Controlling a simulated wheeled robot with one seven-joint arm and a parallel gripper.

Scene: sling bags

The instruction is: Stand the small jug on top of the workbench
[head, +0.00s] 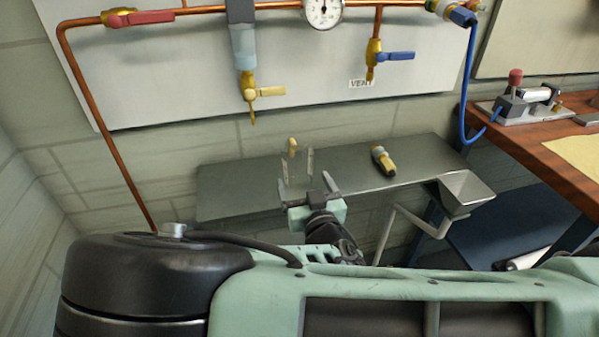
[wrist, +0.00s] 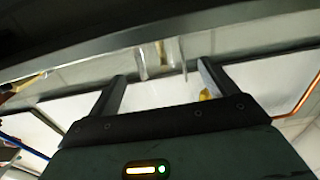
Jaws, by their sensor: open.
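A small clear, glass-like vessel, apparently the small jug (wrist: 160,57), shows upside down in the wrist view, just beyond and between my fingertips. In the head view only faint edges of the clear jug (head: 310,161) show on the grey metal shelf. Its handle and spout cannot be made out. My gripper (head: 306,174) is open at the shelf's front edge, fingers pointing toward the wall. In the wrist view my gripper (wrist: 163,70) has nothing clasped between its fingers. The workbench (head: 520,145) with a reddish-brown wooden top stands at the right.
The grey shelf (head: 235,190) also carries a yellow-and-black fitting (head: 383,159). A small yellowish piece (head: 292,146) is behind the jug. A metal funnel (head: 466,190) is at the shelf's right end. A pump-like device (head: 525,100) and yellow sheet (head: 577,157) lie on the workbench.

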